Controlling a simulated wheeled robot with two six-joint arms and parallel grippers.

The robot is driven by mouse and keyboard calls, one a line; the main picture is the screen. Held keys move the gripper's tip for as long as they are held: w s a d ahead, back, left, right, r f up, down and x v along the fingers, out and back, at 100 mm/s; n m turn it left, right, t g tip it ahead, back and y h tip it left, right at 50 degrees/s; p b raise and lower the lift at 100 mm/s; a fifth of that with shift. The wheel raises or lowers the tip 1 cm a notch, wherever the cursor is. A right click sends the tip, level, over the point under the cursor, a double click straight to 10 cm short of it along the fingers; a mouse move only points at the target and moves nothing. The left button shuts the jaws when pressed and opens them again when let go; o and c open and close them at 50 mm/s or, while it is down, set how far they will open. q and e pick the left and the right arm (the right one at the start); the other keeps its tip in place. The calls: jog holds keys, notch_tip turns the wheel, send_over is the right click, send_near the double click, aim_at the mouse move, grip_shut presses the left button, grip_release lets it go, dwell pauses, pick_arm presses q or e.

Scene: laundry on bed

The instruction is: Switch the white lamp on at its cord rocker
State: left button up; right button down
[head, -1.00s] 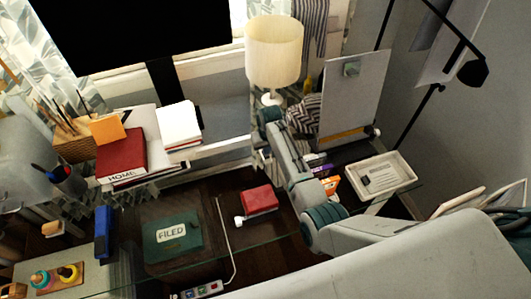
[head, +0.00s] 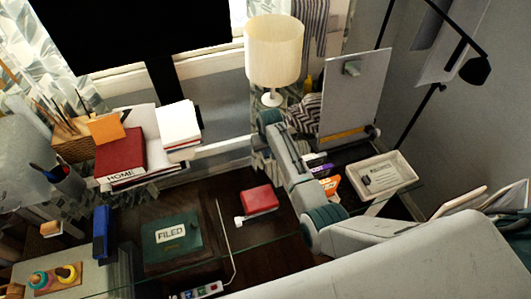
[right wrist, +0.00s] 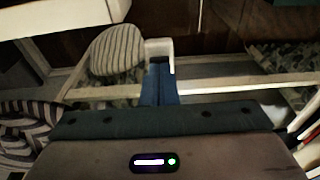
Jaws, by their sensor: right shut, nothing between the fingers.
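The white lamp (head: 272,50) stands at the back middle in the head view, with a cream shade and a small white foot. I cannot tell whether it is lit. A thin white cord (head: 228,240) runs down the desk to a power strip; I cannot make out its rocker for certain. My right arm reaches up from the lower right and bends just below the lamp's foot. My right gripper (right wrist: 159,84) shows in the right wrist view, its blue fingers shut and empty; its fingertips are hard to make out in the head view. My left gripper is out of view.
A red box (head: 259,199) with a small white piece beside it and a green FILED folder (head: 172,242) lie on the dark desk. A white tray (head: 408,172) and a grey board (head: 352,95) stand right of my arm. A power strip (head: 200,290) lies at the front.

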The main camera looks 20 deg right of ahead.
jog(key=shift+f, duration=0.2)
notch_tip(320, 180, up, 3)
jog(key=p, duration=0.2)
jog(key=shift+f+p, duration=0.15)
jog(key=shift+p, duration=0.15)
jog(key=shift+r, duration=2.2)
